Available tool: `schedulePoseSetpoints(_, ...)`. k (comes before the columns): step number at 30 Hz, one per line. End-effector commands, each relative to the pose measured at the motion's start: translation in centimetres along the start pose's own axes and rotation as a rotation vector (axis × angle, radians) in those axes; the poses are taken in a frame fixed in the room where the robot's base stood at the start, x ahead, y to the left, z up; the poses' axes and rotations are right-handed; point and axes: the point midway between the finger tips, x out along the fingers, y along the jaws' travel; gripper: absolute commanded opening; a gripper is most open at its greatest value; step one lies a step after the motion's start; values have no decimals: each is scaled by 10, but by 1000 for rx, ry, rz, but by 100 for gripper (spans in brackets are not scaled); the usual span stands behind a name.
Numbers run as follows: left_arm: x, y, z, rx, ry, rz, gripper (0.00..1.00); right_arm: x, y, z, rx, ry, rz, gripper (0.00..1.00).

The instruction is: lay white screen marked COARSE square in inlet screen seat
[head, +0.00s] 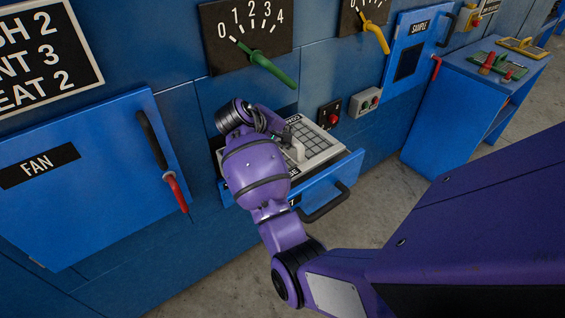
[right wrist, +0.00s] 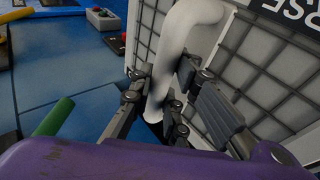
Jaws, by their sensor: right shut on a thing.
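The white screen (head: 322,152) has a dark grid and a black label. It lies in or just over the open blue drawer (head: 335,178) in the wall; I cannot tell if it rests on the seat. In the right wrist view, the screen (right wrist: 246,42) fills the right side, with label letters reading "RSE". My right gripper (right wrist: 165,112) is shut on the screen's white handle (right wrist: 186,24). In the head view, my right arm and wrist hide the left part of the screen and drawer. The seat under the screen is hidden. My left gripper is out of view.
Above the drawer is a dial with a green lever (head: 268,66). A FAN door (head: 85,165) with a red-tipped handle is at left. A red button box (head: 330,114) and a grey switch box (head: 366,101) are right of the drawer. A blue bench (head: 470,85) stands farther right.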

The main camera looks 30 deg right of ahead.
Motion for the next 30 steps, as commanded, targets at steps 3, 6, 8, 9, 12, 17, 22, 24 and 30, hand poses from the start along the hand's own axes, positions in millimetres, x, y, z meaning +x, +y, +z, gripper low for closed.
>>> schedulePoseSetpoints(3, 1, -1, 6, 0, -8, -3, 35, 22, -24, 4, -4, -1, 0, 0)
schedulePoseSetpoints(6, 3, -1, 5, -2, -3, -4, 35, 34, -38, 6, -2, 0, 1, 0)
schedulePoseSetpoints(8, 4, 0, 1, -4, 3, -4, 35, 39, -43, 7, -1, 1, 1, 0)
schedulePoseSetpoints(9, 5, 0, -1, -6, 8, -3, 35, 42, -45, 6, 1, 3, 2, 0)
schedulePoseSetpoints(12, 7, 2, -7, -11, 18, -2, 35, 45, -49, 7, 1, 4, 2, 0)
schedulePoseSetpoints(17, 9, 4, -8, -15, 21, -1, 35, 54, -59, 9, 0, 3, 2, 0)
schedulePoseSetpoints(22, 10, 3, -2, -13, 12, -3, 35, 73, -79, 12, -1, 1, 1, 0)
schedulePoseSetpoints(24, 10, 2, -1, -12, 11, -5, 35, 76, -82, 13, 0, 2, 2, 0)
schedulePoseSetpoints(30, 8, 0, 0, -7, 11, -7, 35, 75, -81, 12, 2, 4, 2, 0)
